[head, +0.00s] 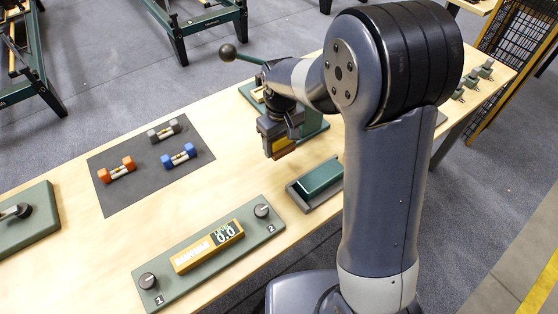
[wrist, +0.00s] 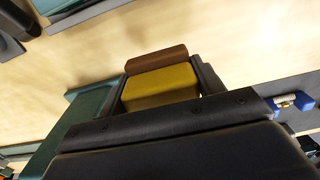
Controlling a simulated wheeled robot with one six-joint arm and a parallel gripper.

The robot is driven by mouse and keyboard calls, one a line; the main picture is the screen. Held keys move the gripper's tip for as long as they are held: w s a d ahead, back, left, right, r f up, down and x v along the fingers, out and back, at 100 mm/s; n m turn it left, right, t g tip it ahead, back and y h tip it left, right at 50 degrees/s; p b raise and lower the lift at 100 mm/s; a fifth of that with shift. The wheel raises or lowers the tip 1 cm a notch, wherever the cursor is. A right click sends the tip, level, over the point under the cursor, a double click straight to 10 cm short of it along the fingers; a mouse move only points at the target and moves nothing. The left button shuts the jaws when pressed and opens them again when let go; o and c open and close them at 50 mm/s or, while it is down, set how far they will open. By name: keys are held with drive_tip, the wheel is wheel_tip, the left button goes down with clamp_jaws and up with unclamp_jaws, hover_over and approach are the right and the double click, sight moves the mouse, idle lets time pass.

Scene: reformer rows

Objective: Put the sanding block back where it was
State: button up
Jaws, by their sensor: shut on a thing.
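My gripper (head: 277,140) is shut on the sanding block (head: 284,149), a yellow block with a brown layer on its lower side. It holds the block above the wooden table, with the bare wood showing beyond it. In the wrist view the block (wrist: 160,85) sits between the two fingers of my gripper (wrist: 162,82). The block's far side is hidden. In the head view a dark tray with a green piece (head: 318,178) stands to the lower right of my gripper.
A grey mat (head: 130,193) holds orange, blue and grey dumbbells at left. A green panel (head: 168,285) with two knobs and a display lies in front. A green device with a ball-ended lever (head: 227,53) stands behind my gripper. Bare table lies between mat and panel.

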sight(280, 165)
drive_tip(key=shift+f, duration=3.15)
drive_tip(key=shift+f, duration=0.15)
drive_tip(key=o, duration=1.2)
wheel_tip(280, 165, up, 12)
drive_tip(key=shift+r+p, duration=0.2)
drive_tip(key=shift+p, duration=0.1)
